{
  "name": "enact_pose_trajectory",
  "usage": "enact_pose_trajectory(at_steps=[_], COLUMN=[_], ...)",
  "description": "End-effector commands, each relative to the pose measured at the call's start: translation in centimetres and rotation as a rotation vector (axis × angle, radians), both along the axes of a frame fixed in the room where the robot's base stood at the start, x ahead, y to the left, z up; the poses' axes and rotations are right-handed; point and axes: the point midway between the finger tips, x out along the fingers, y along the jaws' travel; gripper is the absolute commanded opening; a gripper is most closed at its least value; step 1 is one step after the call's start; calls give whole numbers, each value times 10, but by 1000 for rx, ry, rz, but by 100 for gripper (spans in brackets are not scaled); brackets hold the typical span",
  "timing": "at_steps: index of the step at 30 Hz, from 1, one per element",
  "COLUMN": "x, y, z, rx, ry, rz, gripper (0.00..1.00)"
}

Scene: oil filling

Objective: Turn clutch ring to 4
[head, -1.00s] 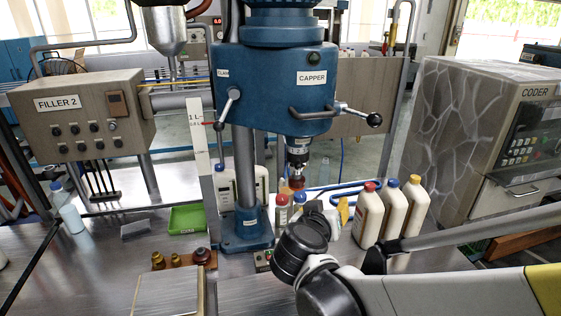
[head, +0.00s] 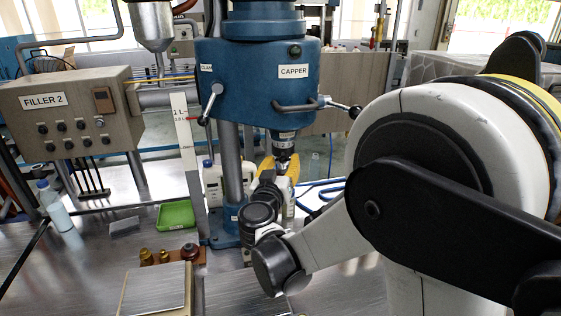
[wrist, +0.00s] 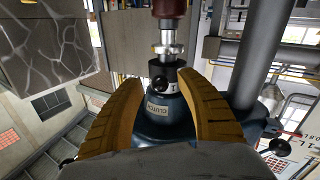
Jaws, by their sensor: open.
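The blue capper (head: 258,75) stands at the centre of the head view, its spindle hanging below the head. In the wrist view the clutch ring (wrist: 163,76) is a dark collar with pale markings, beside a blue housing with a clutch label (wrist: 157,108). My gripper (wrist: 162,86) is open, with one yellow finger on each side of the spindle and visible gaps to the collar. In the head view my gripper (head: 279,168) is just below the spindle's silver part (head: 284,144). The ring's setting is too small to read.
The capper's column (head: 230,165) stands close left of my gripper. A lever with a black knob (head: 354,111) sticks out right. My arm hides the right side.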

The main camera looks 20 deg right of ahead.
Motion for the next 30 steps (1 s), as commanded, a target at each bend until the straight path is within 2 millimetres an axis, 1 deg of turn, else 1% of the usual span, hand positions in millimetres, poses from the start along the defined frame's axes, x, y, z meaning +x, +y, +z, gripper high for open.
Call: enact_pose_trajectory(at_steps=[4, 11, 12, 14, 15, 16, 17, 25, 30], x=[8, 9, 9, 9, 9, 9, 9, 8, 7], y=[-4, -4, -4, -4, -4, -4, -4, -6, -10], z=[0, 0, 0, 0, 0, 0, 0, 0, 0], rx=[0, 0, 0, 0, 0, 0, 0, 0, 0], ry=[0, 0, 0, 0, 0, 0, 0, 0, 1], rz=[1, 1, 1, 1, 1, 1, 1, 10, 61], gripper=[43, 43, 42, 24, 12, 2, 0, 0, 0])
